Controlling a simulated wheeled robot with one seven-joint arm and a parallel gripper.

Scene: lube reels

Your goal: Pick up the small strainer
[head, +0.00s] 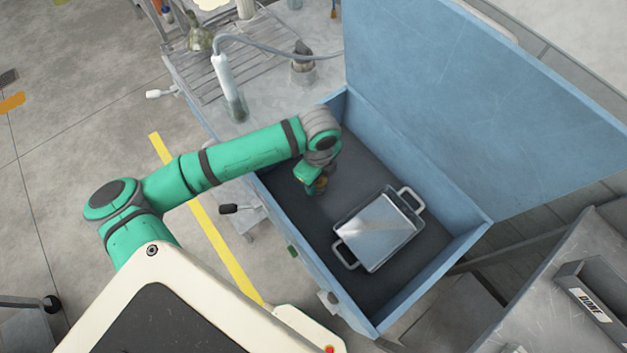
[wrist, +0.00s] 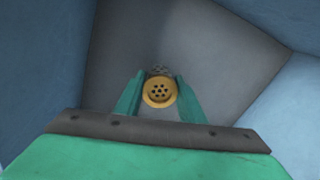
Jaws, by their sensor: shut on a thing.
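The small strainer (wrist: 159,92) is a round, yellow-brass disc with several dark holes. In the wrist view it sits between the two green fingers of my gripper (wrist: 158,98), which are shut on it. In the head view my gripper (head: 314,184) points down inside the open blue box, toward its left back part. Only a small brownish bit of the strainer (head: 321,183) shows there beside the fingers. I cannot tell whether the strainer touches the dark box floor.
The blue box (head: 363,318) has its lid (head: 480,100) raised at the back right. A metal tray with handles (head: 378,233) lies on the box floor, right of my gripper. Box walls surround my gripper. A bench with a hose and white nozzle (head: 229,88) stands behind left.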

